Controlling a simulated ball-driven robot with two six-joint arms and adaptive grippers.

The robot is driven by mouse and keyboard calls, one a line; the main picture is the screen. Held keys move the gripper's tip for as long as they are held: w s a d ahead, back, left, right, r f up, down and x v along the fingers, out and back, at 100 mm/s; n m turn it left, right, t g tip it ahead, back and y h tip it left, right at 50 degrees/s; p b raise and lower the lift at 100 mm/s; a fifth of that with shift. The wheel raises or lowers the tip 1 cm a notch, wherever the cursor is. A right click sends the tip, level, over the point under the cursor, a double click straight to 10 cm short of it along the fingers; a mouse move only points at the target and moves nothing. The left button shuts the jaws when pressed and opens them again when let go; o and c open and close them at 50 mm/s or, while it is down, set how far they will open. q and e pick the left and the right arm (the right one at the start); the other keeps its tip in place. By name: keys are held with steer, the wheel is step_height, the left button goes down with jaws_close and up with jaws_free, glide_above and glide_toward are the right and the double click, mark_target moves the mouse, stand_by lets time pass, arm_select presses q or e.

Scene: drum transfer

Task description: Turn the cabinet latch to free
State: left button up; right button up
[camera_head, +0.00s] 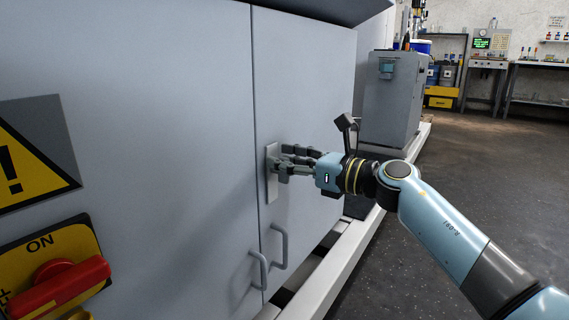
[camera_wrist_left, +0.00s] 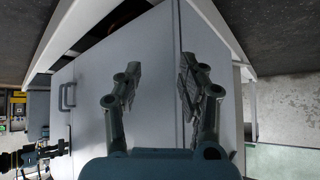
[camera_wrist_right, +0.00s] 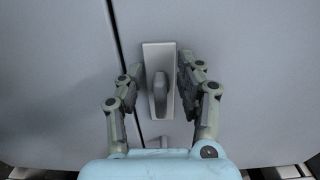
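The cabinet latch shows in the right wrist view as a grey upright knob (camera_wrist_right: 160,92) on a light rectangular plate (camera_wrist_right: 157,51). The plate also shows edge-on in the head view (camera_head: 271,184), on the right-hand cabinet door (camera_head: 306,75). My right gripper (camera_head: 279,162) is at the plate. In the right wrist view its fingers are apart, one on each side of the knob, and touch on the knob is not visible. My left gripper (camera_wrist_left: 157,78) is open and empty in front of a pale cabinet surface; it is out of the head view.
Two bar handles (camera_head: 281,247) sit low on the doors beside the seam. A red rotary switch (camera_head: 62,285) on a yellow plate and a warning sign (camera_head: 32,155) are at the left. A grey box cabinet (camera_head: 391,100) stands beyond. Open floor (camera_head: 480,165) lies to the right.

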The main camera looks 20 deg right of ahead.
steer(key=shift+w+a, duration=0.15)
steer(key=shift+c, duration=0.3)
jaws_close()
